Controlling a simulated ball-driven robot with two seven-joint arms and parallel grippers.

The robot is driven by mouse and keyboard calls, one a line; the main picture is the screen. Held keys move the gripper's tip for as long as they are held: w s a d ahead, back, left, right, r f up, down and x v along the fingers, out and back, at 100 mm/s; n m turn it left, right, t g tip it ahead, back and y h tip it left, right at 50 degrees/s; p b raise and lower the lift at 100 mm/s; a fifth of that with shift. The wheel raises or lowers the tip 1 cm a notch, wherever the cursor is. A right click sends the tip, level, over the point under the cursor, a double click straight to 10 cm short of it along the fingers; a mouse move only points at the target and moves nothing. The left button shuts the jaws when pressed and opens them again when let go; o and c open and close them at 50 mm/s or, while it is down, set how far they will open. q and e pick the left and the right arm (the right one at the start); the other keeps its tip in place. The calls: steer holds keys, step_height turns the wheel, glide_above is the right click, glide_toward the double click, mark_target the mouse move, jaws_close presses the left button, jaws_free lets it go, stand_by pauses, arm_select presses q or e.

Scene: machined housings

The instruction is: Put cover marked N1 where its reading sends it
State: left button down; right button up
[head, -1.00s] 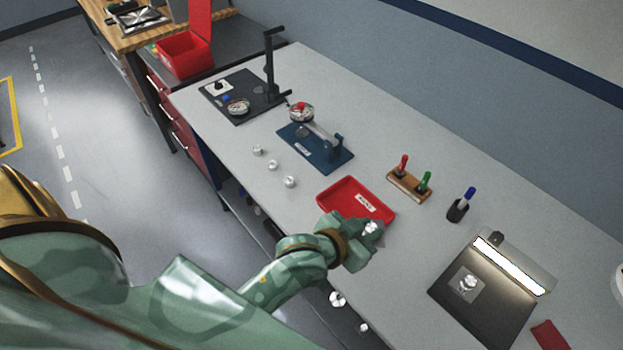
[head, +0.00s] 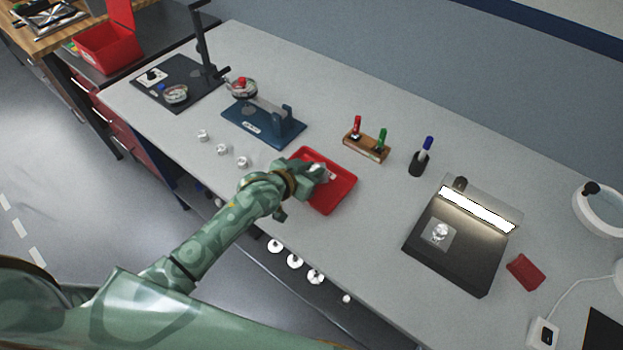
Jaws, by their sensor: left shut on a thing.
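My left gripper (head: 322,174) is shut on a small silvery part, probably a cover (head: 318,168), over the red tray (head: 343,195). The fingers hide most of that part, and no N1 mark is readable on it. I cannot tell whether the part touches the tray floor. Three small silvery covers (head: 222,149) stand in a row on the bench left of the tray. Another silvery piece (head: 440,232) lies on a pale square on the lit black inspection plate (head: 462,262). My right gripper is not in view.
A blue fixture (head: 263,127) and a black stand (head: 200,45) are at the back left. A wooden marker holder (head: 366,148) and a black pen cup (head: 417,164) stand behind the tray. Several silvery parts (head: 294,261) show below the bench's front edge. A red pad (head: 525,272) lies at right.

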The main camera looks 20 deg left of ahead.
arm_select(q)
steer(key=shift+f+b, duration=0.35)
steer(key=shift+f, duration=1.15)
steer(key=shift+s, duration=0.1)
steer(key=shift+f, duration=0.15)
steer(key=c, duration=1.2)
jaws_free()
steer(key=shift+c, duration=0.2)
steer(key=shift+r, duration=0.2)
steer(key=p+v, duration=0.3)
steer(key=v, duration=0.8)
steer(key=shift+p, duration=0.35)
steer(key=shift+s+a+r, duration=0.1)
steer(key=shift+s+r, duration=0.1)
steer(key=shift+s, duration=0.2)
